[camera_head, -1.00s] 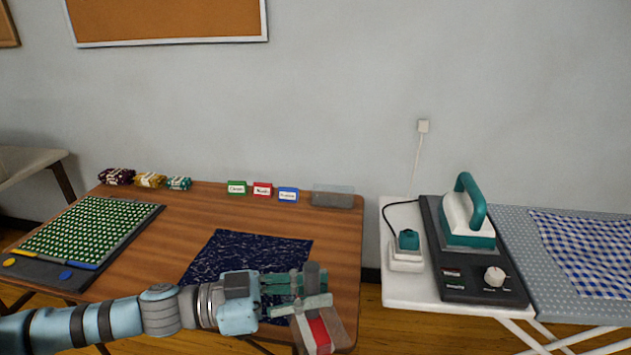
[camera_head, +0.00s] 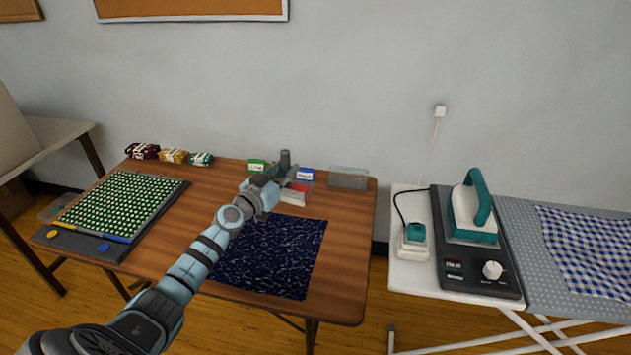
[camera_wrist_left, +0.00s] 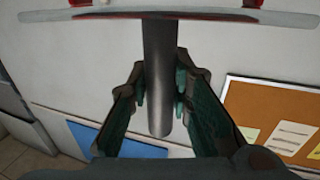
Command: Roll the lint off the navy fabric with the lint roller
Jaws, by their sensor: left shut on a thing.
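The navy fabric (camera_head: 275,262) lies flat on the wooden table, with pale lint specks over it. My left gripper (camera_head: 280,170) is beyond the fabric's far edge, near the back of the table. It is shut on the dark upright handle of the lint roller (camera_head: 293,195), whose head shows white and red below the gripper. I cannot tell whether the head touches the table. In the left wrist view the dark handle of the lint roller (camera_wrist_left: 159,75) stands between the fingers of my left gripper (camera_wrist_left: 160,92). My right gripper is not in view.
Green (camera_head: 257,165) and blue (camera_head: 305,174) label cards and a clear tray (camera_head: 348,178) stand along the back edge. Fabric bundles (camera_head: 173,156) and a green dotted board (camera_head: 120,205) are at left. An iron (camera_head: 471,212) stands right, across a gap.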

